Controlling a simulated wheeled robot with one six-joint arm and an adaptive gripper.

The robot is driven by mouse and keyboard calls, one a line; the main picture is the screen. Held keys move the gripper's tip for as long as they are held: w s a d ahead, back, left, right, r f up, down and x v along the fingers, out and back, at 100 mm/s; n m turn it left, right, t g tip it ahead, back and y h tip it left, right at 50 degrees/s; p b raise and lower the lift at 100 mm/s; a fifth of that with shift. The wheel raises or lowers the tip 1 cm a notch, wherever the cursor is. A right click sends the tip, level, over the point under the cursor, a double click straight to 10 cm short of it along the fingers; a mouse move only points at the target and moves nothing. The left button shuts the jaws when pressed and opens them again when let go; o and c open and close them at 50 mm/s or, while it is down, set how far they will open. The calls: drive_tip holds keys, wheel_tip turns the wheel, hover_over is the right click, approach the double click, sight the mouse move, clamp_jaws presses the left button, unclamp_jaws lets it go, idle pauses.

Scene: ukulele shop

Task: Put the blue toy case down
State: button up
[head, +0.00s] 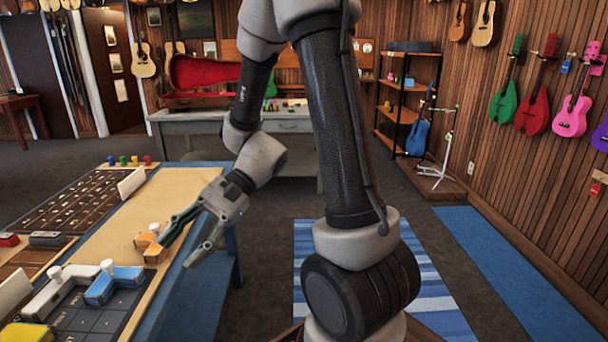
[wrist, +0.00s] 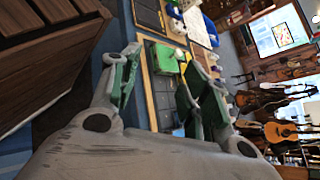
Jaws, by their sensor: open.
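The blue toy case (head: 112,285) has a bent shape and a white knob. In the head view it sits on a dark gridded tray (head: 92,321) at the lower left of the table, between a white case (head: 58,290) and the table's right edge. My gripper (head: 173,258) is open, above the table's right edge, to the right of the blue case and apart from it. One finger overlaps an orange case (head: 152,246) in the picture; I cannot tell whether they touch. In the wrist view nothing shows held between the open fingers (wrist: 160,88).
The table (head: 195,190) also carries a dark slotted board (head: 75,200), small coloured pegs and a yellow piece (head: 27,333). A grey workbench (head: 195,125) stands behind. Striped rug (head: 430,290) and open floor lie to the right, with ukuleles on the right wall.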

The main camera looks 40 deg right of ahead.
drive_tip(key=s+d+r+n+t+h, duration=0.2)
drive_tip(key=d+r+n+h, duration=0.1)
drive_tip(key=d, duration=0.4)
drive_tip(key=s+d+r+n+t+h, duration=0.2)
drive_tip(key=d+h, duration=0.3)
drive_tip(key=d, duration=0.3)
drive_tip(key=s+d+r+n+t+h, duration=0.2)
drive_tip(key=s+d+r+n+h, duration=0.1)
drive_tip(key=d, duration=0.4)
drive_tip(key=shift+d+r+n+t+h, duration=0.35)
drive_tip(key=shift+r+n+h, duration=0.35)
drive_tip(key=shift+r, duration=0.25)
